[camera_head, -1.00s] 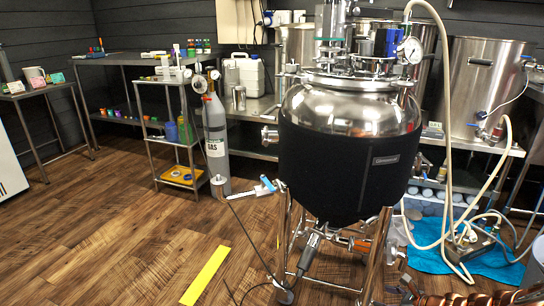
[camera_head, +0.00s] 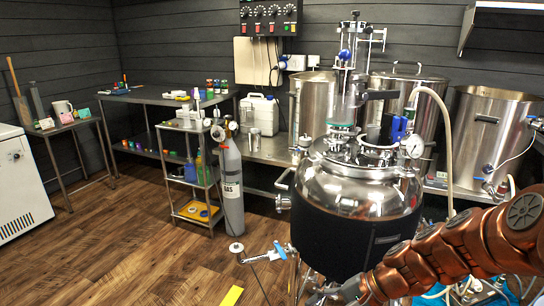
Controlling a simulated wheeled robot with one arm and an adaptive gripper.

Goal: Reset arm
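My copper-coloured arm reaches in from the right edge and slants down to the lower middle, in front of the steel tank (camera_head: 345,232) with its black jacket. The arm hides the tank's lower right side and part of its legs. No object shows in a grip. Whether the arm touches the tank cannot be told.
A grey gas cylinder (camera_head: 231,185) stands left of the tank beside a small shelf cart (camera_head: 190,215). Large steel pots (camera_head: 488,140) stand on the back bench. A white cabinet (camera_head: 20,185) is at far left. The wooden floor (camera_head: 110,265) at front left is clear.

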